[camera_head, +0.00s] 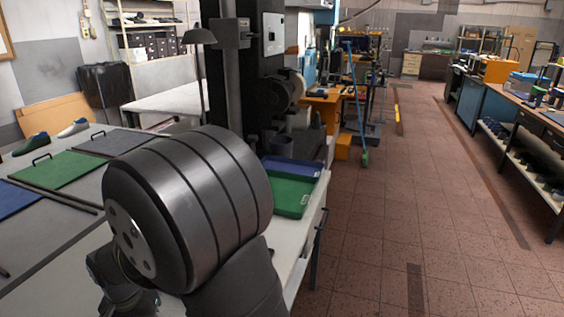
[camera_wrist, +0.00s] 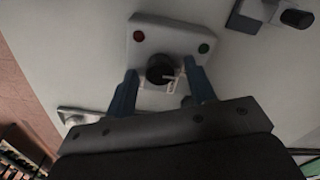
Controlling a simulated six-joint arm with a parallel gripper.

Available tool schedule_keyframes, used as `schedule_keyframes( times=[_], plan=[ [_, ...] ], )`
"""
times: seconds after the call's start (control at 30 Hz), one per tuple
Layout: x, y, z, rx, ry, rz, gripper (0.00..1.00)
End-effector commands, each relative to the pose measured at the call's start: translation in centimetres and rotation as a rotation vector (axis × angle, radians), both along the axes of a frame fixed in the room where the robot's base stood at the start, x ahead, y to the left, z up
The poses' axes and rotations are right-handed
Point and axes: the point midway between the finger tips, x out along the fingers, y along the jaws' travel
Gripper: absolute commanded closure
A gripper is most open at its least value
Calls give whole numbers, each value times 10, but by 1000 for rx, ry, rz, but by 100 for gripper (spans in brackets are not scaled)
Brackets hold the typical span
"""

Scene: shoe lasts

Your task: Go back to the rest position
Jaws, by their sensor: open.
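My gripper (camera_wrist: 161,73) shows in the wrist view with its two blue fingers spread apart. A pale control box (camera_wrist: 148,38) lies just beyond the fingertips, with a red button (camera_wrist: 138,36) on its left and a green button (camera_wrist: 203,48) on its right. A round black knob (camera_wrist: 158,66) on the box appears between the fingers. I cannot tell whether the fingers touch it. Nothing is visibly held. In the head view my arm fills the lower middle, and I cannot make out the fingers there.
The table carries a green panel (camera_head: 62,169), a grey panel (camera_head: 108,142) and a blue panel (camera_head: 12,199). A green shoe last (camera_head: 32,143) and a white one (camera_head: 73,128) stand behind. A green tray (camera_head: 291,205) and blue tray (camera_head: 300,170) are at right.

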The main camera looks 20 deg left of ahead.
Motion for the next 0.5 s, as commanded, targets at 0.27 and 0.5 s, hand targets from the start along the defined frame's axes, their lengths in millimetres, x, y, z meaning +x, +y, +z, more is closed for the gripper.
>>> schedule_keyframes(
  times=[0.27,0.5],
  plan=[
    [0,0,0,2,1,-178,50],
    [0,0,13,1,0,-188,50]
  ],
)
